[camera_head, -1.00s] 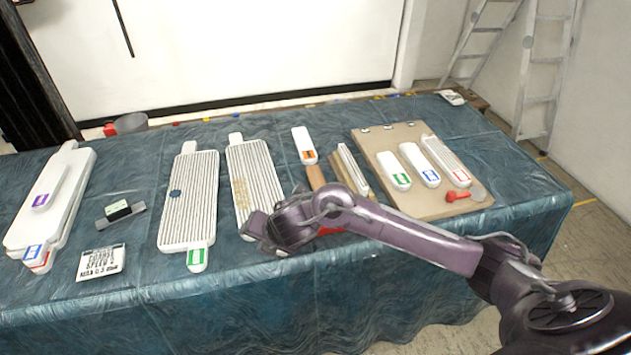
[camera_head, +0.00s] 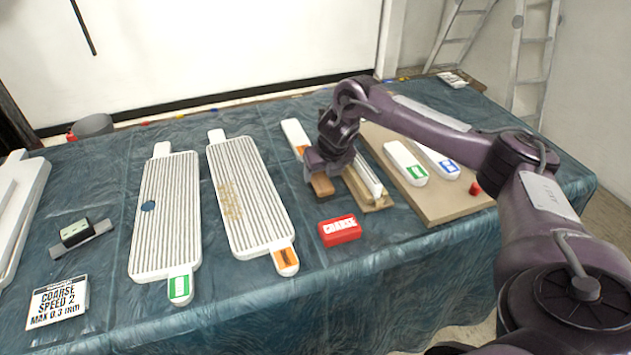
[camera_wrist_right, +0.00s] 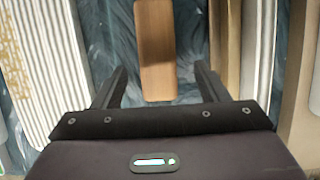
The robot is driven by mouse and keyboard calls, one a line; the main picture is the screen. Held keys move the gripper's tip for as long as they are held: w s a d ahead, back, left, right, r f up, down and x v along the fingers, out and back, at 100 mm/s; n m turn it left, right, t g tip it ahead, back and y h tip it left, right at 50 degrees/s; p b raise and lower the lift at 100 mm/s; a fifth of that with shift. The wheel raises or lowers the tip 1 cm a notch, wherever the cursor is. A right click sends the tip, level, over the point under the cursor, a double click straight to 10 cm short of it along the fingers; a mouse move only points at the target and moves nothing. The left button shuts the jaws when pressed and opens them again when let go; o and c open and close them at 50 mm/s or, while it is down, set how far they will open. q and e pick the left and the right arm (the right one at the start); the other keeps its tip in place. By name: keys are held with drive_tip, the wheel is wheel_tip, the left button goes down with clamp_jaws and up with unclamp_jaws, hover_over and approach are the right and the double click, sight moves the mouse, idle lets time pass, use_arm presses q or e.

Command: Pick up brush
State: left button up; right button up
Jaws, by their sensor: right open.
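A brown wooden piece (camera_head: 322,185), which may be the brush's handle, lies on the blue-covered table below my right gripper (camera_head: 322,166). The right wrist view shows this wooden piece (camera_wrist_right: 155,50) lengthwise between the two open fingers of the gripper (camera_wrist_right: 161,72). No grip on it shows; the height of the fingers above it is hard to tell. No bristles are visible, and the gripper hides the piece's far part in the head view. My left gripper is out of view.
A wooden-based item with a white strip (camera_head: 366,180) stands close right of the wooden piece. A white handle (camera_head: 294,132) lies behind it. A red COARSE block (camera_head: 339,230) is in front. Ribbed white boards (camera_head: 242,190) lie left; a tan board (camera_head: 440,208) lies right.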

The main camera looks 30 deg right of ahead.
sight(319, 176)
drive_tip(key=x, duration=0.3)
drive_tip(key=shift+w+f+p, duration=0.1)
drive_tip(key=shift+w+p, duration=0.2)
drive_tip(key=shift+w, duration=0.2)
drive_tip(key=shift+x, duration=1.05)
drive_tip(key=shift+w+f, duration=0.1)
drive_tip(key=shift+f, duration=0.15)
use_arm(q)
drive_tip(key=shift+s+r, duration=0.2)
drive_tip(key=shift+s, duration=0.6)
use_arm(e)
drive_tip(key=shift+f, duration=0.1)
drive_tip(key=shift+c, duration=0.2)
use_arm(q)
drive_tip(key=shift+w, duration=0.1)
use_arm(e)
drive_tip(key=c, duration=1.1)
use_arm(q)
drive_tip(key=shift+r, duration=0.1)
use_arm(e)
drive_tip(key=shift+o, duration=0.2)
